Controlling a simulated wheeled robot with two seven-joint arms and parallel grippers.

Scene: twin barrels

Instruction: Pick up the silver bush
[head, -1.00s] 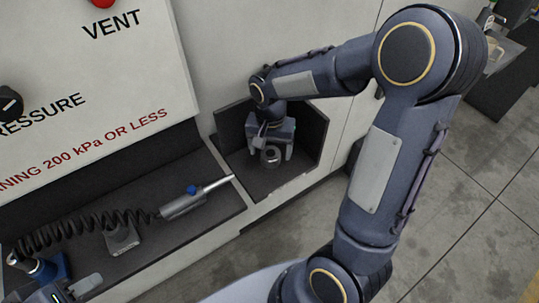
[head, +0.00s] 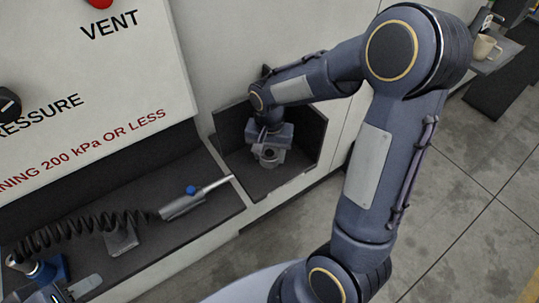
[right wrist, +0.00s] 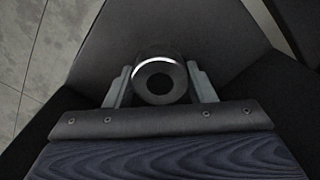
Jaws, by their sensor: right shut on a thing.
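The silver bush (head: 269,157) is a short metal ring in the dark, walled corner tray (head: 285,183). My right gripper (head: 269,150) reaches down over it, with its fingers closed on the bush's two sides. In the right wrist view the bush (right wrist: 160,66) sits between the two fingertips, its dark round hole facing the camera. Whether its underside touches the tray floor cannot be told. My left gripper (head: 75,288) shows only partly at the bottom left corner, beside a blue fitting, and its jaws are not clear.
A silver tool with a blue button (head: 192,200) lies on the dark shelf (head: 150,245), joined to a coiled black hose (head: 85,232). A small grey block (head: 121,238) stands there too. A white panel (head: 100,80) rises behind. A mug (head: 486,47) is at far right.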

